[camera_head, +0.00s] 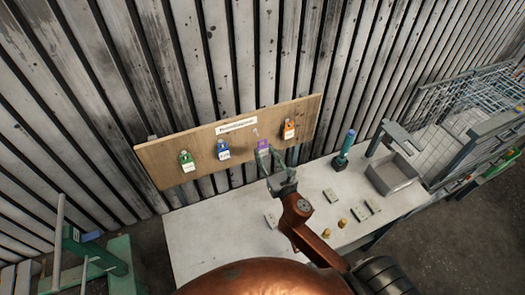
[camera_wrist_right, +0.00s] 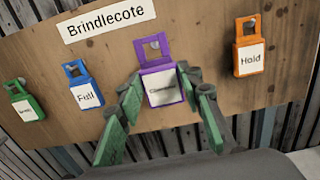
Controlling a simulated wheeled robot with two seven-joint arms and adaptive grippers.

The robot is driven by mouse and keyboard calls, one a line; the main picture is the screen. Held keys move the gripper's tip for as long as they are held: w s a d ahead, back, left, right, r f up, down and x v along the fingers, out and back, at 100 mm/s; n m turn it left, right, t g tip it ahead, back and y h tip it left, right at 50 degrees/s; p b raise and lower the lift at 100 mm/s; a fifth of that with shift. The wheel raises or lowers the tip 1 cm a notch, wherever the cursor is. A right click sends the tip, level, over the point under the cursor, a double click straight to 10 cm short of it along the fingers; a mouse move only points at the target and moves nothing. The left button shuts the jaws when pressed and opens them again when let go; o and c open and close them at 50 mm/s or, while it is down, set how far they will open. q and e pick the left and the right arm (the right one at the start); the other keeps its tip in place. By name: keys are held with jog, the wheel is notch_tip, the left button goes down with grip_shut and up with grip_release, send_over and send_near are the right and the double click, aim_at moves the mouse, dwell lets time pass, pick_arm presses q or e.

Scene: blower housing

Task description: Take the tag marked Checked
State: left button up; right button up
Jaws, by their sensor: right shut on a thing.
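My right gripper (camera_head: 268,160) is up at the wooden board, its jaws shut on a purple tag (camera_head: 263,144). In the right wrist view, the purple tag (camera_wrist_right: 162,85) sits between the green finger pads of the right gripper (camera_wrist_right: 165,92). Its white label starts with C, but the rest is too blurred to read surely. I cannot tell whether its top loop is still on a peg. A blue tag (camera_wrist_right: 87,93) reads Full and an orange tag (camera_wrist_right: 249,55) reads Hold. A green tag (camera_wrist_right: 24,102) has an unclear label. My left gripper is not in view.
The board (camera_head: 165,158) carries a sign (camera_wrist_right: 110,18) reading Brindlecote. Below it, a pale bench (camera_head: 205,232) holds small grey plates, brass pieces (camera_head: 342,223), a blue-topped tool (camera_head: 345,146) and a grey bin (camera_head: 395,172). A wire cage stands right; a green frame (camera_head: 95,255) stands left.

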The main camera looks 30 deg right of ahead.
jog(key=shift+s, duration=0.2)
jog(key=s, duration=0.8)
jog(key=shift+a, duration=0.25)
dwell(0.5)
